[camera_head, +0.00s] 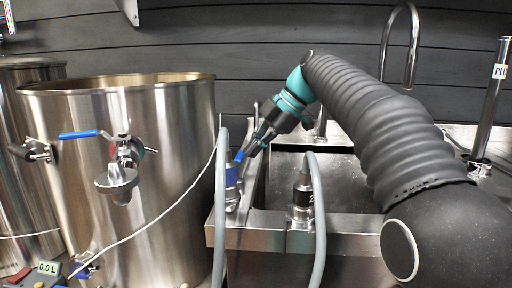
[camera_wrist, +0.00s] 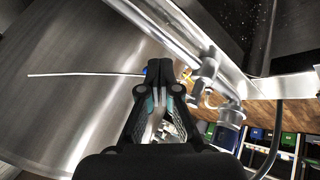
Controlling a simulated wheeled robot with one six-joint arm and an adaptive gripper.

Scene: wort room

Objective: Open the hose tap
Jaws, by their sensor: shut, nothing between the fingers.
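The hose fitting with a blue band (camera_head: 231,174) stands upright at the left front corner of the steel sink, with a grey hose (camera_head: 220,215) beside it. A small blue piece (camera_head: 239,156) shows at its top, probably a tap handle. My gripper (camera_head: 246,152) is shut and empty, reaching down from the upper right, with its tips right at this blue piece; I cannot tell whether they touch. In the wrist view my gripper (camera_wrist: 163,68) has its fingers together, and a bit of blue (camera_wrist: 146,71) shows just left of the tips. The fingers hide part of the fitting.
A second hose fitting (camera_head: 302,192) stands right of the first on the sink rim (camera_head: 340,224). A large steel kettle (camera_head: 170,150) with a blue-handled valve (camera_head: 80,134) stands close on the left. A tall curved spout (camera_head: 413,45) rises behind the sink.

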